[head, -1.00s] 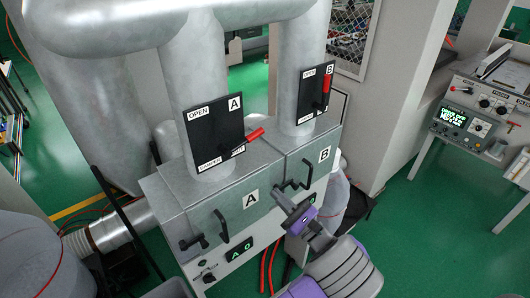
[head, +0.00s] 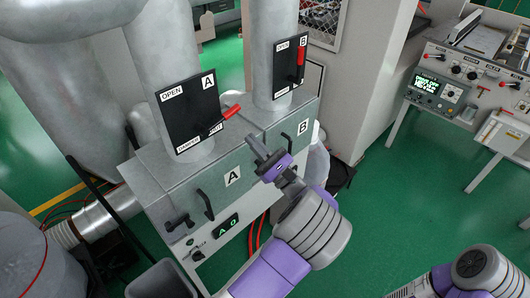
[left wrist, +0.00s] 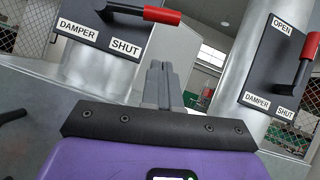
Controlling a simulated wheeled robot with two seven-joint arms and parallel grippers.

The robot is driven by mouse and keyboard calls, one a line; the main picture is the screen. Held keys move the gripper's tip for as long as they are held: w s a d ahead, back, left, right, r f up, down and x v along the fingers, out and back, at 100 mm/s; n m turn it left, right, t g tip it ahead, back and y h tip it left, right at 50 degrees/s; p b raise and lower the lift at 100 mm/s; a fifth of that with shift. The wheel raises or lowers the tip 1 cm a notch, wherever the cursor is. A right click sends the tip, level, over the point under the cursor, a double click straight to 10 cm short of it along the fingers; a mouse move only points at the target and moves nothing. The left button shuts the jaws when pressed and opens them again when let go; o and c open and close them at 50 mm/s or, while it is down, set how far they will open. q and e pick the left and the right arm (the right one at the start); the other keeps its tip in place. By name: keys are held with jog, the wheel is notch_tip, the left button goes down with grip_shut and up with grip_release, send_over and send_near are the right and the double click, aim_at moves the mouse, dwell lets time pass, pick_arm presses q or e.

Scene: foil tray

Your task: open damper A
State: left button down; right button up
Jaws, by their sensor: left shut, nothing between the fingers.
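Damper A is a black panel (head: 188,112) on the left metal duct, marked OPEN at top and DAMPER SHUT at bottom. Its red-tipped lever (head: 231,112) points right, toward the SHUT side. In the left wrist view, this lever (left wrist: 160,16) lies nearly level above the SHUT label. My left gripper (head: 256,147), purple with grey fingers, is shut and empty. It is in front of the cabinet top, right of and below the lever, apart from it. Its fingers (left wrist: 162,85) point up between the two ducts in the left wrist view. My right gripper is out of view.
Damper B's black panel (head: 287,78) stands on the right duct, its red lever (head: 301,60) pointing up. The grey cabinet (head: 218,190) below has doors A and B with black handles. A control bench (head: 470,80) stands at right, with clear green floor before it.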

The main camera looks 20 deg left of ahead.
pick_arm(q)
jog(key=a+r, duration=0.3)
jog(key=r, duration=0.2)
jog(key=shift+a+r+p, duration=0.2)
jog(key=shift+p, duration=0.25)
jog(key=shift+w, duration=0.2)
